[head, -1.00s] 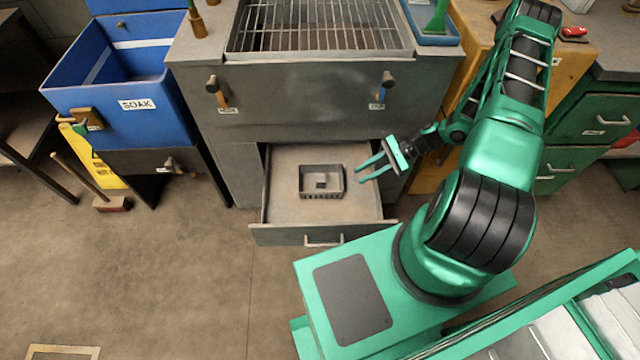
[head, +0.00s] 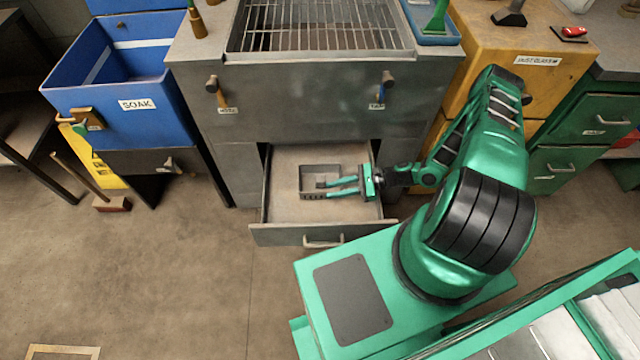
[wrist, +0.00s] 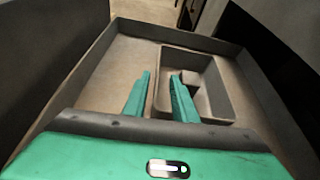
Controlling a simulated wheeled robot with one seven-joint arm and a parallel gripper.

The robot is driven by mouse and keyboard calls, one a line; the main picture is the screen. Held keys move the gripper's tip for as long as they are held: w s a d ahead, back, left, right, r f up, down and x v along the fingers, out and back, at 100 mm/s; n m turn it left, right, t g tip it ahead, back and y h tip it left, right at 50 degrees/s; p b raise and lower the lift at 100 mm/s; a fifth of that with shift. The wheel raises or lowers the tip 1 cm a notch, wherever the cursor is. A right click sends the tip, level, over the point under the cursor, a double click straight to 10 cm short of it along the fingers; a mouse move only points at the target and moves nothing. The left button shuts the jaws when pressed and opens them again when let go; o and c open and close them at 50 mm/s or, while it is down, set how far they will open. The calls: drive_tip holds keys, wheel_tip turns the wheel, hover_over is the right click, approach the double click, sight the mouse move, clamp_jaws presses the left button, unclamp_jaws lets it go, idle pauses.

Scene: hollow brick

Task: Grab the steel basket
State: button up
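The steel basket (head: 312,176) is a small grey open box with a little block inside. It sits on the floor of the pulled-out drawer (head: 275,205). My gripper (head: 329,190) reaches in from the right, low at the basket's near wall, with its two green fingers apart. In the wrist view, the basket (wrist: 215,92) lies ahead and right. My gripper (wrist: 160,77) has one finger outside a basket wall and the other over its inside, so that wall appears between them. I cannot tell whether either finger touches it.
The drawer's side walls and its front with a handle (head: 323,241) surround the basket. The grey cabinet with a grill (head: 318,38) overhangs behind. A blue SOAK bin (head: 120,90) stands left, a yellow cabinet (head: 535,85) right.

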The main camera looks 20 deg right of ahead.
sight(322, 193)
drive_tip(key=shift+x, duration=2.7)
drive_tip(key=shift+s+f, duration=0.1)
drive_tip(key=shift+s, duration=0.1)
drive_tip(key=shift+c, duration=0.6)
clamp_jaws()
